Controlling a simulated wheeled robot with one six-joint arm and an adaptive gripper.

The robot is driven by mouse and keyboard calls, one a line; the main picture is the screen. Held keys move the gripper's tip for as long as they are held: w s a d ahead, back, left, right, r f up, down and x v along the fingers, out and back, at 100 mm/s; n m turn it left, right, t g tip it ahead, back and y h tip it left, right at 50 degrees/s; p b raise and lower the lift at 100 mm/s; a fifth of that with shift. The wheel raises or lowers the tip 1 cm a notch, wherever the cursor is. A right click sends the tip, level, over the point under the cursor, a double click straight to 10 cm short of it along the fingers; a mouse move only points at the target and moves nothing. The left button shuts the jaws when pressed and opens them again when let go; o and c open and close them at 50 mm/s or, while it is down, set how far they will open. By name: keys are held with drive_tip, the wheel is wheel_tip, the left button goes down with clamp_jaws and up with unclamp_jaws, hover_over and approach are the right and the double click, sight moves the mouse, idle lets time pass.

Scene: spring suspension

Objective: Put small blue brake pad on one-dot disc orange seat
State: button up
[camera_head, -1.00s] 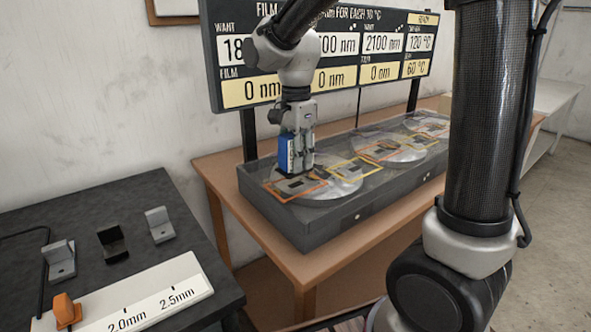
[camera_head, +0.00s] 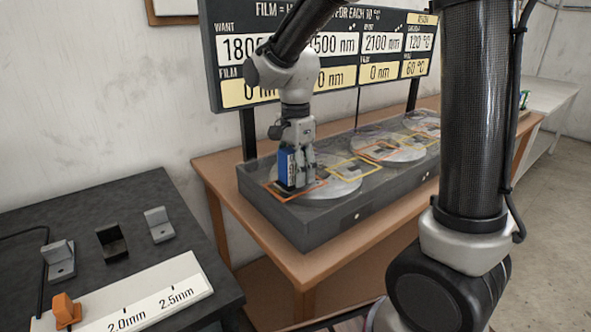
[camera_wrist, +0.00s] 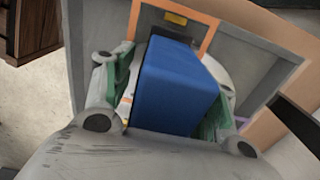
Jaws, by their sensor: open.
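The small blue brake pad (camera_head: 284,168) stands upright at the nearest disc (camera_head: 335,184), inside or against its orange seat (camera_head: 312,194). This disc lies by a single white dot on the tray's front wall. My gripper (camera_head: 299,180) is open around the pad, low over the seat. In the wrist view the blue pad (camera_wrist: 178,88) sits between my two green-lined fingers (camera_wrist: 165,95), and an orange frame edge (camera_wrist: 211,38) shows beyond it. The pad's lower end is hidden in the wrist view, so I cannot tell its exact seating.
The grey tray (camera_head: 290,226) holds more discs to the right, with yellow and orange seats. A display board (camera_head: 228,100) stands close behind my arm. A dark table (camera_head: 165,200) at left carries small holders and a white thickness scale (camera_head: 150,300).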

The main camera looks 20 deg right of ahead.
wheel_tip(320, 180, up, 12)
drive_tip(key=shift+r, duration=0.15)
drive_tip(key=s+d+f+n+t, duration=0.2)
drive_tip(key=s+d+n+t, duration=0.2)
drive_tip(key=s+d+n, duration=1)
drive_tip(key=s+d, duration=0.1)
drive_tip(key=s, duration=0.4)
drive_tip(key=shift+f, duration=0.3)
